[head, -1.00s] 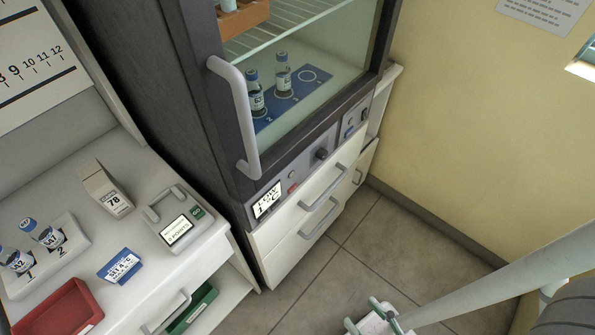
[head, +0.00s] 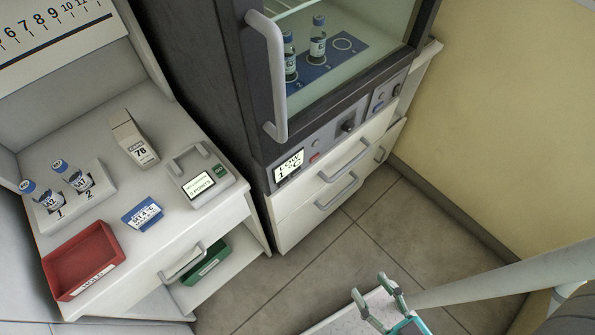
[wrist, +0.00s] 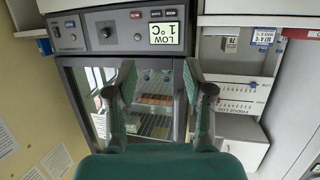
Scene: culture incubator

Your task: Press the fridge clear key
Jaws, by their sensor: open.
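The fridge (head: 262,75) stands behind the bench's right end, its glass door shut. Its control panel (head: 330,140) lies below the door; the lit display (head: 289,165) reads LOW 1 °C. A red key (head: 314,157) and a dark knob (head: 348,126) sit right of it. The wrist view shows the panel inverted, with the red key (wrist: 135,15), two dark keys (wrist: 162,13) and a blue key (wrist: 69,23). I cannot read which is the clear key. My gripper (head: 371,287) is open and empty, apart from the panel; its fingers (wrist: 158,75) show before the fridge door.
White drawers (head: 335,185) with protruding handles are under the panel. The fridge door handle (head: 270,75) sticks out. The bench at left holds a red tray (head: 84,262), a vial rack (head: 75,198), a blue card (head: 142,213) and a small device (head: 200,178). Floor before the fridge is clear.

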